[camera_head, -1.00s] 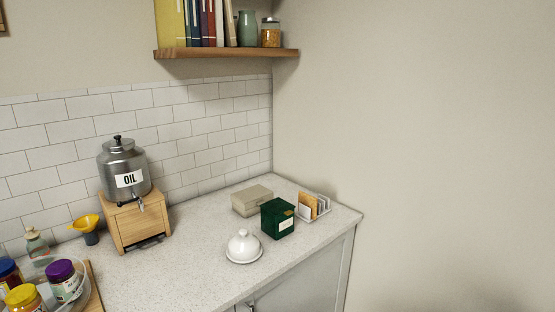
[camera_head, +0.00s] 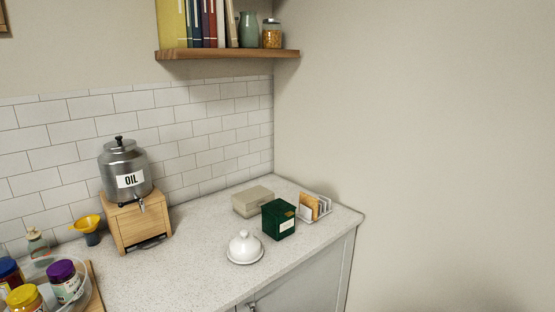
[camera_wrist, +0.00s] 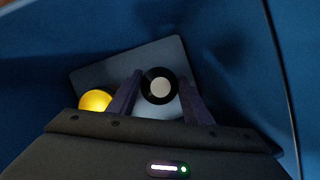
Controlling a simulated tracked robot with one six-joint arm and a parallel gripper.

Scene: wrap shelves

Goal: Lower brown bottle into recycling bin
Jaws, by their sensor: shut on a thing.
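In the wrist view my gripper (camera_wrist: 160,79) is shut on the bottle (camera_wrist: 158,87), with one dark finger on each side. I see the bottle end-on as a dark round top with a pale centre; its brown body is hidden below. Blue walls of the bin (camera_wrist: 40,75) surround the gripper on several sides. The bottle's height above the bin floor cannot be told. The head view shows neither the gripper, the bottle nor the bin.
A yellow round thing (camera_wrist: 95,101) lies left of the fingers, by a flat grey-blue panel (camera_wrist: 115,68). In the head view, a counter (camera_head: 195,275) holds an oil dispenser (camera_head: 124,172), a green box (camera_head: 278,219) and jars (camera_head: 65,281). A shelf (camera_head: 225,54) is above.

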